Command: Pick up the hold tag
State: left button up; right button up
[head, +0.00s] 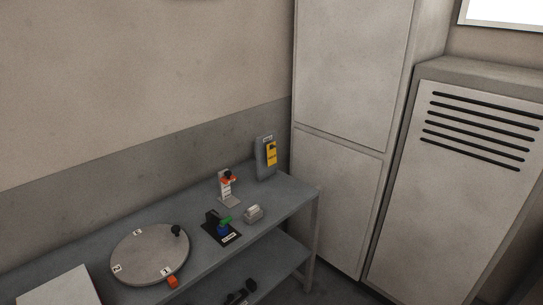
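A yellow tag (271,153), which looks like the hold tag, hangs on the front of an upright grey board (260,164). The board stands at the far right end of the grey bench, close to the wall. Any writing on the tag is too small to read. Neither of my grippers shows in the head view.
The grey bench (292,194) runs along the wall with a lower shelf. On it are a round numbered disc (150,254), a stand with an orange part (226,188), a black base with green and blue parts (222,229) and a small pale block (253,214). Tall cabinets (340,195) stand right.

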aim_at(272, 160)
jog(key=i+l, duration=0.2)
jog(key=i, duration=0.3)
jog(key=i+l, duration=0.25)
jog(key=i, duration=0.25)
jog(key=j+u, duration=0.05)
